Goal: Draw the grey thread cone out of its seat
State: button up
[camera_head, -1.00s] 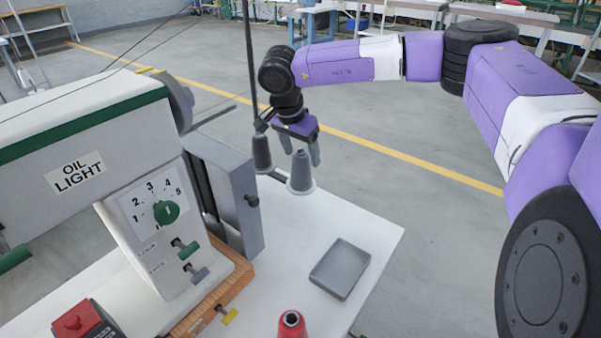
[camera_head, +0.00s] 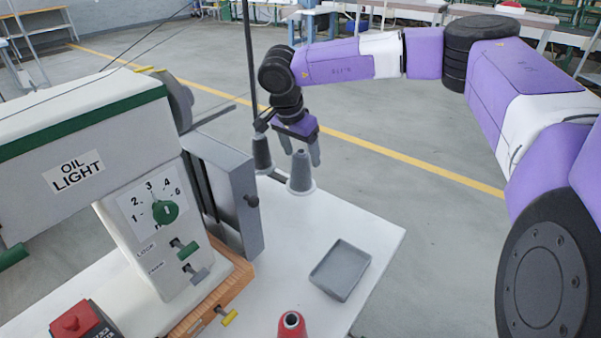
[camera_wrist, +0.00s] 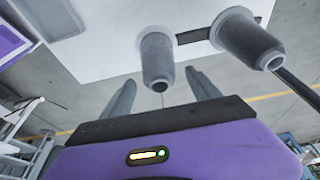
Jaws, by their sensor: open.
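Two grey thread cones stand at the far edge of the white table. The nearer cone (camera_head: 301,178) sits upright on a pale round base; it also shows in the wrist view (camera_wrist: 157,58). The other cone (camera_head: 262,154) stands to its left in the head view and to its right in the wrist view (camera_wrist: 247,40). My gripper (camera_head: 300,150) is open, with its two grey fingers over the nearer cone, one to each side of its narrow top. In the wrist view the nearer cone lies centred between the fingers (camera_wrist: 161,84). I cannot tell whether they touch it.
A thin dark pole (camera_head: 249,60) rises beside the farther cone. A grey tray (camera_head: 340,270) and a red cone (camera_head: 291,325) are on the white table (camera_head: 370,232). Open floor lies beyond.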

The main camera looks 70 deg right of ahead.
grip_shut()
jog(key=shift+r+p, duration=0.35)
jog(key=shift+r, duration=0.4)
dwell(0.6)
notch_tip(320, 180, up, 11)
jog(key=p, duration=0.6)
dwell(2.0)
jog(key=shift+f, duration=0.15)
